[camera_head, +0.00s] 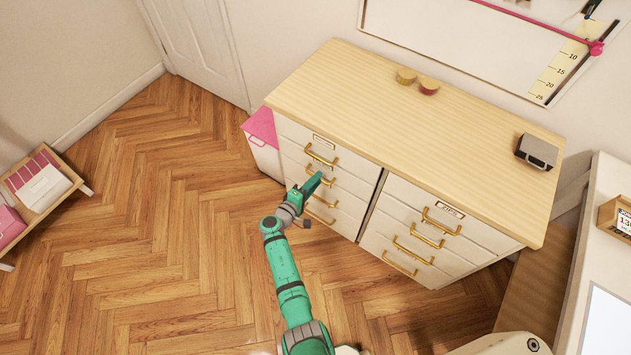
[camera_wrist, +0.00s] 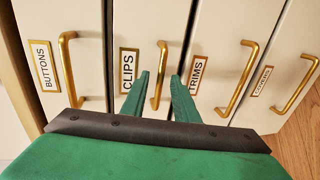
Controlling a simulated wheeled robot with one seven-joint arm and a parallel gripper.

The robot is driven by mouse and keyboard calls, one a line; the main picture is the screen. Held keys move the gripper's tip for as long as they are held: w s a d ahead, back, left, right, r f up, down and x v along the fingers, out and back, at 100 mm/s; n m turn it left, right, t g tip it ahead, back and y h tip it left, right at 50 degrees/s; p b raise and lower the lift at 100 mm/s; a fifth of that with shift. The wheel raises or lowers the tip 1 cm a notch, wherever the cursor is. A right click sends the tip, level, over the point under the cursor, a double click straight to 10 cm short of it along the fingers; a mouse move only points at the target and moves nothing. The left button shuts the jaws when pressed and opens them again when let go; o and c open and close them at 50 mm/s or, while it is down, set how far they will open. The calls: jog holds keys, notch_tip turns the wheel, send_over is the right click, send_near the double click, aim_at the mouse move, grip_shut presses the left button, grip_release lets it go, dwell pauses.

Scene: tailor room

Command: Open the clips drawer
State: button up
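The clips drawer (camera_wrist: 120,100) is in the wrist view, marked by a gold-framed CLIPS label (camera_wrist: 129,71). Its gold bar handle (camera_wrist: 158,80) stands out from the white front. My gripper (camera_wrist: 160,75) has its two green fingers apart, one on each side of this handle. I cannot tell whether either finger touches it. The drawer looks shut, flush with its neighbours. In the head view, my gripper (camera_head: 318,181) is at the second handle down in the left column of the wooden-topped cabinet (camera_head: 400,110), partly hiding it.
The buttons drawer (camera_wrist: 85,85) and trims drawer (camera_wrist: 215,45) lie on either side, with handles close to my fingers. A second drawer column (camera_head: 430,230) stands to the right. A pink-lidded bin (camera_head: 265,150) stands at the cabinet's left.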

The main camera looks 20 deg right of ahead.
jog(key=shift+w, duration=0.1)
grip_shut()
dwell(1.4)
